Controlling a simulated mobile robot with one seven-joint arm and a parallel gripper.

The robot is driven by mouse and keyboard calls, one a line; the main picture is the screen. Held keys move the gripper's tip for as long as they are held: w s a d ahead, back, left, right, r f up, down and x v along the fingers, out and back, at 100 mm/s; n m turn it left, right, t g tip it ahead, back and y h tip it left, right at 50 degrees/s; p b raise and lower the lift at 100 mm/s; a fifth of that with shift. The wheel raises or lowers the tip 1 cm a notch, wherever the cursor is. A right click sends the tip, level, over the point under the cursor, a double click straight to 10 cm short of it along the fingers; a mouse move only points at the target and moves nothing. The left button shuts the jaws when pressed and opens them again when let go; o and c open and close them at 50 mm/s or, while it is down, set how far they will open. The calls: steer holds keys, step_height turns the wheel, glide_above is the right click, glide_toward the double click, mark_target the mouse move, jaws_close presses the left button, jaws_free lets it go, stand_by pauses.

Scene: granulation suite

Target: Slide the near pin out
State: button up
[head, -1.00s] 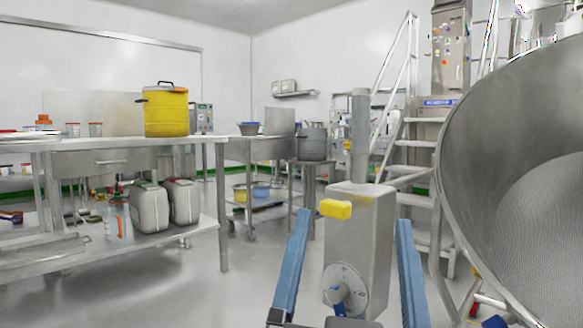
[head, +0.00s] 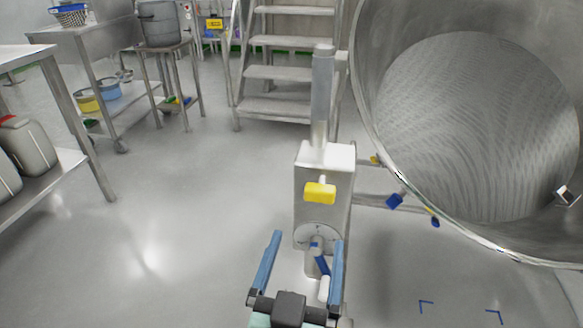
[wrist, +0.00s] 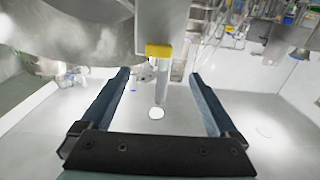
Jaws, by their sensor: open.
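A yellow block-shaped handle (head: 320,193) sticks out from the front of a grey metal box (head: 344,185); I take it to be the near pin's grip. In the head view the handle appears above the fingertips. In the wrist view it lies between the finger lines, just beyond the tips of my gripper (wrist: 159,73). I cannot tell the exact gap.
A dial with a blue-and-white lever (head: 318,250) is on the box below the handle, partly behind my fingers. A large steel drum (head: 470,120) with blue knobs (head: 394,201) stands right. Steps (head: 280,75) rise behind. The floor at left is clear up to a steel table (head: 60,165).

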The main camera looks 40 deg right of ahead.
mark_target(319, 197)
steer(key=b+x, duration=0.1)
steer(key=x, duration=1.2)
steer(key=shift+s, duration=0.1)
jaws_close()
steer(key=shift+a, duration=0.1)
